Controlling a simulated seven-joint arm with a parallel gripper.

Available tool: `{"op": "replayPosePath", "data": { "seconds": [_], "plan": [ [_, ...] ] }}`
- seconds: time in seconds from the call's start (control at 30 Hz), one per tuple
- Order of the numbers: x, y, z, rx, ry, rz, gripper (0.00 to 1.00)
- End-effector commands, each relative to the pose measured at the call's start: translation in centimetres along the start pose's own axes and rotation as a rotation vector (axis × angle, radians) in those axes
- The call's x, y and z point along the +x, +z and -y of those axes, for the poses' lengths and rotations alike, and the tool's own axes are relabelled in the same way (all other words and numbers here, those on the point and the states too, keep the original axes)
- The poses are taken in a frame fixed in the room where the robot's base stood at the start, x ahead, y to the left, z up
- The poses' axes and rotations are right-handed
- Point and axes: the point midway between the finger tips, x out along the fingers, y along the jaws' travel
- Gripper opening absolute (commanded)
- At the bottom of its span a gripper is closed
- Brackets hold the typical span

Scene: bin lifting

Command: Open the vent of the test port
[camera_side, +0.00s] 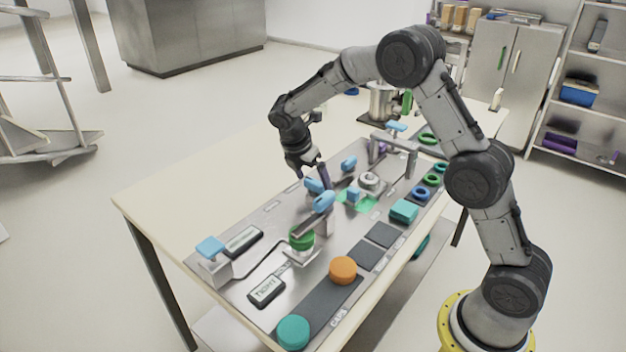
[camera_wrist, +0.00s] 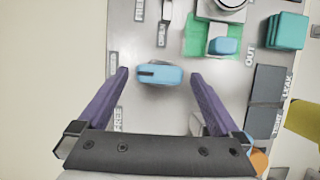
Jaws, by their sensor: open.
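My gripper (camera_side: 318,178) points down over the middle of the metal panel (camera_side: 275,208). In the wrist view my gripper (camera_wrist: 159,74) is open, its two purple fingers apart. A blue handle (camera_wrist: 160,74) with a dark slot lies crosswise between the fingertips, with a gap on each side. Whether the fingers reach down to its height is unclear. In the side view a blue handle (camera_side: 314,185) shows beside the fingers. A round metal fitting (camera_side: 369,181), perhaps the test port, stands on a green patch with a small blue block (camera_side: 353,195). No readable label names the vent.
A metal arch (camera_side: 395,143) rises at the back right. Orange (camera_side: 342,270) and teal (camera_side: 293,332) caps lie in front. The table's left side is bare.

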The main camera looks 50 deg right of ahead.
Motion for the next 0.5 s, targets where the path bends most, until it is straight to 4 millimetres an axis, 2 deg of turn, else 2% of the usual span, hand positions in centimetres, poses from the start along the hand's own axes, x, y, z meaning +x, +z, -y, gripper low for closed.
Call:
{"op": "replayPosePath", "data": {
  "seconds": [0.13,0.43,0.5],
  "plan": [
    [0.93,0.02,0.02,0.001,-0.001,0.0,1.0],
    [1.06,0.03,0.01,0.001,0.0,0.0,1.0],
    [1.05,0.03,0.01,0.001,0.0,0.0,0.87]
  ]
}}
